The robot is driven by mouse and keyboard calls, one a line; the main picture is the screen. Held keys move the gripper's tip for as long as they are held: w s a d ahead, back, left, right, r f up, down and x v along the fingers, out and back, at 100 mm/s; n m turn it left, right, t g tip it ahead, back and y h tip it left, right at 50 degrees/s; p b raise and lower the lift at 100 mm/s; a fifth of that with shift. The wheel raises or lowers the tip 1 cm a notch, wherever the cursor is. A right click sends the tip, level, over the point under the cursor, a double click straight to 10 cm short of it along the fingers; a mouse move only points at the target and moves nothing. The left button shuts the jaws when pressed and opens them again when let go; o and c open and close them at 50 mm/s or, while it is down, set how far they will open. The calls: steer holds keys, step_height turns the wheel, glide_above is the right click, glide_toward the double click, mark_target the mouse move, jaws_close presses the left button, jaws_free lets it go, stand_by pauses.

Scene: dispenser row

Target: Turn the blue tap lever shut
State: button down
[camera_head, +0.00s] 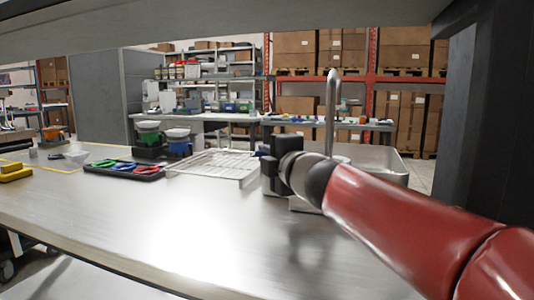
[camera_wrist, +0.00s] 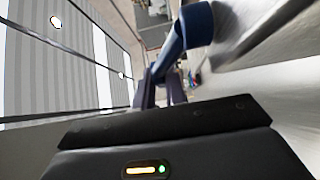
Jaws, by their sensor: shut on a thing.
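The blue tap lever (camera_wrist: 188,27) shows in the wrist view as a dark blue bar running down from the top middle to between my fingers. My gripper (camera_wrist: 163,92) is shut on its lower end. In the head view my gripper (camera_head: 268,165) is at the front left of the sink, beside the tall steel tap spout (camera_head: 331,110). There my wrist and the dark gripper body hide most of the lever, so I cannot tell its angle to the tap.
The steel sink (camera_head: 393,165) lies behind my arm. A wire rack (camera_head: 215,165) stands left of my gripper. Further left are a black tray (camera_head: 122,172) with coloured tools and two lidded dispensers (camera_head: 178,140). The front of the counter (camera_head: 130,220) is clear.

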stand_by(0.4)
steer(key=c, duration=1.7)
jaws_free()
steer(key=shift+f, duration=0.1)
